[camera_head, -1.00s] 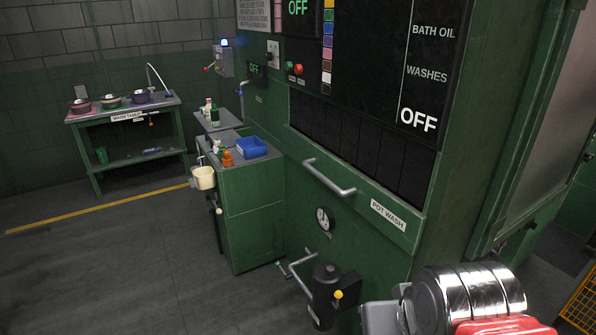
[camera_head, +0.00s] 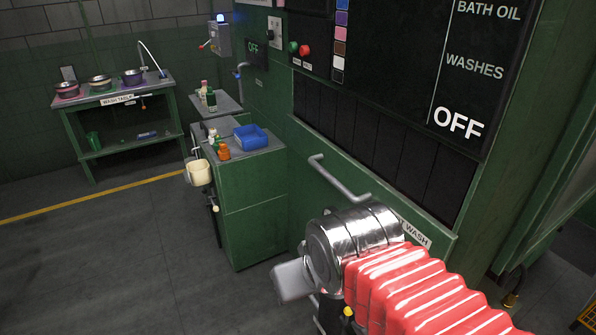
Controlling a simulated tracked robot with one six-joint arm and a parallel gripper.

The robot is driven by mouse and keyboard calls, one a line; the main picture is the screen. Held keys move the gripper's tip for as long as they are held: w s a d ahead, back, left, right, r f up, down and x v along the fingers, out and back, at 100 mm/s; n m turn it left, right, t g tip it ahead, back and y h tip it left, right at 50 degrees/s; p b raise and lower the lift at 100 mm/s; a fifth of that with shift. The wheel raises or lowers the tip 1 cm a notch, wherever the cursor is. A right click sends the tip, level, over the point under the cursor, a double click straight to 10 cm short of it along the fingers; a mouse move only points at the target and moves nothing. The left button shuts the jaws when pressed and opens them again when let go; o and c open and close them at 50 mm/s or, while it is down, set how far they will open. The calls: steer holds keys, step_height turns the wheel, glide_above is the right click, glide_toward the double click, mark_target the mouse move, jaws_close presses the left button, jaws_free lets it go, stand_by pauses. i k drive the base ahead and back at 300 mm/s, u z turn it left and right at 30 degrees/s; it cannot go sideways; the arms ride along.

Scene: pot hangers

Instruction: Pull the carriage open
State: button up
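The green pot wash machine (camera_head: 300,150) fills the right side, with a row of dark panels (camera_head: 375,140) across its front. A grey bar handle (camera_head: 336,180) is fixed below the panels, on the front with the partly covered label "WASH" (camera_head: 414,234). No part is plainly marked as a carriage, and the front looks closed. My gripper (camera_head: 292,281) shows as a grey metal piece at the lower left of my chrome wrist and red ribbed arm. It appears below and left of the handle, apart from it in the picture. Its fingers cannot be told apart.
A green cabinet (camera_head: 250,215) with a blue tray (camera_head: 250,137), orange bottles (camera_head: 223,150) and a cream bucket (camera_head: 199,172) stands left of the machine. A wash table (camera_head: 120,99) with bowls is at the back left. The grey floor (camera_head: 120,265) at left is clear.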

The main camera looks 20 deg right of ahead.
mark_target(356, 181)
steer(key=u, duration=0.55)
steer(key=i, duration=1.25)
steer(key=u, duration=0.5)
